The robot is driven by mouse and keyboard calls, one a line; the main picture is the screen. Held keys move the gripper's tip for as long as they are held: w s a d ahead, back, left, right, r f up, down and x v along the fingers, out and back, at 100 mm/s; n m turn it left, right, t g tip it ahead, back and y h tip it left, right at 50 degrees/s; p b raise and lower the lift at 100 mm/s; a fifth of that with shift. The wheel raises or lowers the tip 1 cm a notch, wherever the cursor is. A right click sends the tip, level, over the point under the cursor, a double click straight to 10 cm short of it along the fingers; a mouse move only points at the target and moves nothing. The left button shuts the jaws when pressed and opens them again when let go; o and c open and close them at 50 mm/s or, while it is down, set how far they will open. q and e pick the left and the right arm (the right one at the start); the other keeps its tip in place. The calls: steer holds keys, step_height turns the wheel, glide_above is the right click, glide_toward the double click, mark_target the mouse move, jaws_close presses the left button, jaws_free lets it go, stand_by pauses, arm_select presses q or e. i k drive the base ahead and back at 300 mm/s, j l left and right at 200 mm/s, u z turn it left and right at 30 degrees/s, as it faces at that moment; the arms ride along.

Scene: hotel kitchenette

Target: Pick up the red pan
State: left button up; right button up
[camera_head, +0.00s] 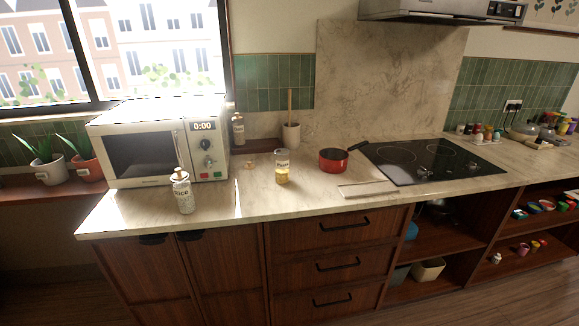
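The red pan (333,161) stands upright on the light stone counter (255,208), just left of the black cooktop. Its body is red with a dark inside. Its dark handle (358,145) points to the right and slightly back, reaching toward the cooktop's edge. Neither of my grippers shows in the head view.
A jar with yellow contents (283,171) stands left of the pan. A flat board (368,189) lies in front of it, and the cooktop (430,160) is at its right. A rice jar (183,193) and a microwave (160,145) stand further left. A utensil crock (291,134) stands behind.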

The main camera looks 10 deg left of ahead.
mark_target(346, 155)
steer(key=i+l+u, duration=0.6)
steer(key=l, duration=0.15)
steer(key=i+l+u, duration=0.3)
steer(key=l, duration=0.15)
steer(key=k+j, duration=0.05)
